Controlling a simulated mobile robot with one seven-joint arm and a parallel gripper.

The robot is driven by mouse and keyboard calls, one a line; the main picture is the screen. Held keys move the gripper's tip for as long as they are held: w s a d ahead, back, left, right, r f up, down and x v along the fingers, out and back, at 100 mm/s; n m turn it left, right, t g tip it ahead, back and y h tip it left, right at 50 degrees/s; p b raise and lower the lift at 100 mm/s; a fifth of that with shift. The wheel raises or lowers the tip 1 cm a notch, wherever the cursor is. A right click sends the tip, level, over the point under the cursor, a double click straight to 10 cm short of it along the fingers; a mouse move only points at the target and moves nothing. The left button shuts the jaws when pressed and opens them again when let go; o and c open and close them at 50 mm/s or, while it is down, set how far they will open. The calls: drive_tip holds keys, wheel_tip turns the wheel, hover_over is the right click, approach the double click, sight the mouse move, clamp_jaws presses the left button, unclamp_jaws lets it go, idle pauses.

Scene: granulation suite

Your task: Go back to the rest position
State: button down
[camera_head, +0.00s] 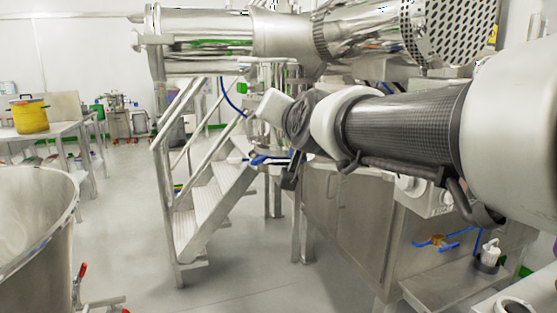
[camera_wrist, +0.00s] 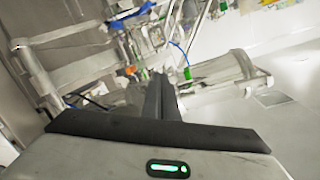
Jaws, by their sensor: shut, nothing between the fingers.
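My arm reaches in from the right in the head view, stretched out level in front of the steel machine. My gripper (camera_head: 289,177) hangs at its far end, small and dark, in front of the metal steps. In the wrist view my gripper (camera_wrist: 161,80) has its two dark fingers together with nothing between them. A green light shows on the gripper body below them. The fingers point toward blurred steel frames and pipes, and touch nothing that I can see.
Metal steps with handrails (camera_head: 212,205) stand behind my gripper. A steel cabinet (camera_head: 345,215) is below my arm. A large steel vessel (camera_head: 35,230) is at the lower left. A yellow pot (camera_head: 30,116) stands on a table at far left. Grey floor (camera_head: 130,190) is open between.

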drive_tip(key=s+d+f+n+g+h, duration=0.2)
drive_tip(key=s+d+f+g, duration=0.4)
drive_tip(key=s+f, duration=0.65)
drive_tip(key=s+d+f+n+g+h, duration=0.15)
drive_tip(key=s+d+f+g, duration=0.4)
drive_tip(key=s+f, duration=0.75)
wheel_tip(320, 180, up, 29)
drive_tip(key=s+d+t+p, duration=0.1)
drive_tip(key=d+p, duration=0.1)
drive_tip(key=p, duration=2.6)
drive_tip(key=shift+s+f, duration=0.15)
drive_tip(key=shift+s, duration=0.2)
